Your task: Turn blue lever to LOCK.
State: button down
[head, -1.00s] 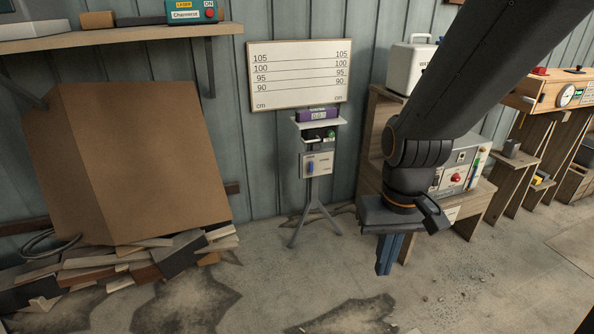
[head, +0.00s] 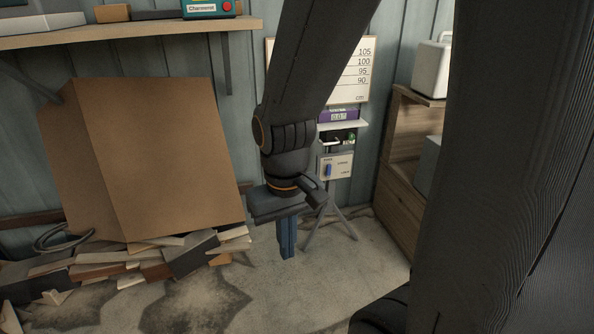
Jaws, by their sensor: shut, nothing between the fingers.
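The blue lever (head: 328,169) sits upright at the left part of a cream panel (head: 341,170) on a tripod stand. Small labels are printed on the panel, too small to read for certain. My gripper (head: 287,248) hangs pointing down, in front of and to the left of the stand, lower in the picture than the lever and apart from it. Its blue fingers are together with nothing between them. My arm hides part of the stand's left side.
A purple display box (head: 338,116) stands on the shelf above the panel. A large cardboard sheet (head: 150,160) leans at the left over a pile of wood scraps (head: 135,262). A wooden shelf unit (head: 400,190) stands right of the stand.

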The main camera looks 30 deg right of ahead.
aim_at(329, 168)
jog(key=z, duration=0.3)
jog(key=i, duration=0.85)
jog(key=z, duration=0.7)
